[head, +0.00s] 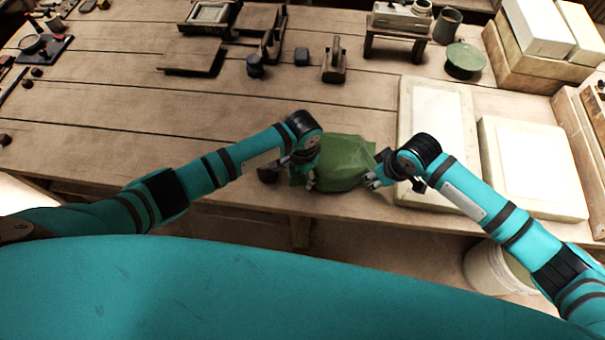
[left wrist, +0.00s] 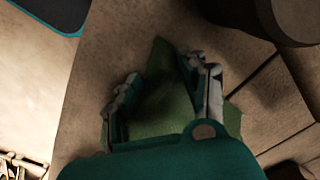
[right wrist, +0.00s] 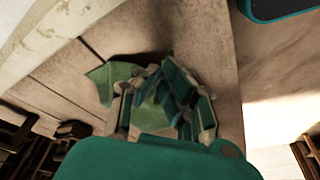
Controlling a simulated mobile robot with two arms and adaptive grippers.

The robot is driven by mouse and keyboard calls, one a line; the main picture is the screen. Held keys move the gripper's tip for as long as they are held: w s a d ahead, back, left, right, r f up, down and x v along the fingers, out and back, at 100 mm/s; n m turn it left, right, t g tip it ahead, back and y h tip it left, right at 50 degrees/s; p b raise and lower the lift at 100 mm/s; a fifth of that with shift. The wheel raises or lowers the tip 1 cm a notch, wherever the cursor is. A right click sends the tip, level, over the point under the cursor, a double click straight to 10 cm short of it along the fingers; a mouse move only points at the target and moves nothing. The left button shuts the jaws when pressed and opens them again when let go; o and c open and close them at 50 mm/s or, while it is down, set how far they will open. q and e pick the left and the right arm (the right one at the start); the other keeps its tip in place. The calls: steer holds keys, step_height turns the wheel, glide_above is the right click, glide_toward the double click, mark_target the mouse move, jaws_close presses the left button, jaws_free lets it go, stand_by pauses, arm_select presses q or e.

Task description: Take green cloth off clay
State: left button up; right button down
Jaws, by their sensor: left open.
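The green cloth (head: 343,163) lies draped over a low mound near the table's front edge. The clay is hidden, presumably under it. My left gripper (head: 312,182) is open at the cloth's left side. In the left wrist view the cloth (left wrist: 165,105) shows between its spread fingers. My right gripper (head: 374,178) is at the cloth's right edge. In the right wrist view its fingertips (right wrist: 160,68) are close together, with green cloth (right wrist: 112,80) beside and between the fingers. I cannot tell whether they pinch it.
Two pale slabs (head: 530,165) (head: 436,98) lie right of the cloth. A bucket (head: 497,268) stands below the front edge at right. A green-topped round pot (head: 464,60), small dark blocks (head: 302,56) and wooden boards (head: 193,55) stand further back. The table left of the cloth is mostly clear.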

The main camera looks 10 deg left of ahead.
arm_select(q)
jaws_close()
stand_by(0.4)
steer(key=shift+r, duration=2.5)
